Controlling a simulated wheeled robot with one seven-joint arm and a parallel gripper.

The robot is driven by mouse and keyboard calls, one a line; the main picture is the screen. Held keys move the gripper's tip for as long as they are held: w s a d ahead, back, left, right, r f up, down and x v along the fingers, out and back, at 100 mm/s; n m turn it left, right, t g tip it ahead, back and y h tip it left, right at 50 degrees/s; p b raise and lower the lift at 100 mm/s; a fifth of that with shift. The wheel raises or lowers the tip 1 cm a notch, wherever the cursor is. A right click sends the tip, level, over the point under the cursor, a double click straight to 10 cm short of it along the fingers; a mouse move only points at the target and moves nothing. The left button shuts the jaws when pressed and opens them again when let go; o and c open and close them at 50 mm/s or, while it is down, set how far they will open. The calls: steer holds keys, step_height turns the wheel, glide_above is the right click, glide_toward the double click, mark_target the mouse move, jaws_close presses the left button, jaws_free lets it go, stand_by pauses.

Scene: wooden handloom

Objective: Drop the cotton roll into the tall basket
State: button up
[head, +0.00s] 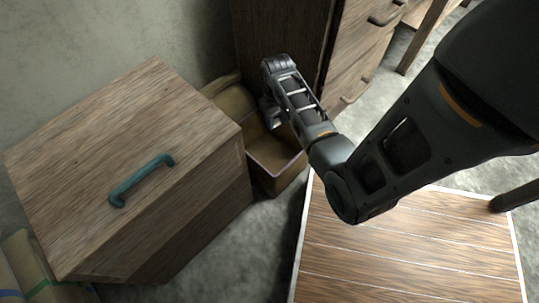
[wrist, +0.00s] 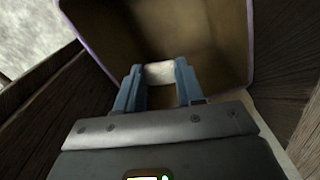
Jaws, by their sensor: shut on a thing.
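The tall basket (head: 277,178) is a tan, open-topped box with a thin pinkish-purple rim, standing between a wooden chest and a drawer cabinet. In the wrist view its open inside (wrist: 205,35) fills the upper middle. My gripper (wrist: 158,78) has its two blue fingers shut on the white cotton roll (wrist: 159,71), which shows between the fingertips with the basket's inside behind it. In the head view my gripper (head: 271,117) points down over the basket's opening. The roll cannot be made out there, and how deep the gripper is cannot be told.
The wooden chest (head: 130,150) with a teal handle (head: 142,181) stands close on the left. The drawer cabinet (head: 345,45) rises behind. A low slatted wooden surface (head: 410,250) lies at front right. Another tan container (head: 230,98) sits behind the basket.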

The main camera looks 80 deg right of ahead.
steer(key=shift+f+b, duration=1.7)
steer(key=shift+f, duration=0.25)
steer(key=shift+r, duration=0.1)
steer(key=o, duration=1.1)
step_height(320, 180, up, 8)
steer(key=p, duration=0.4)
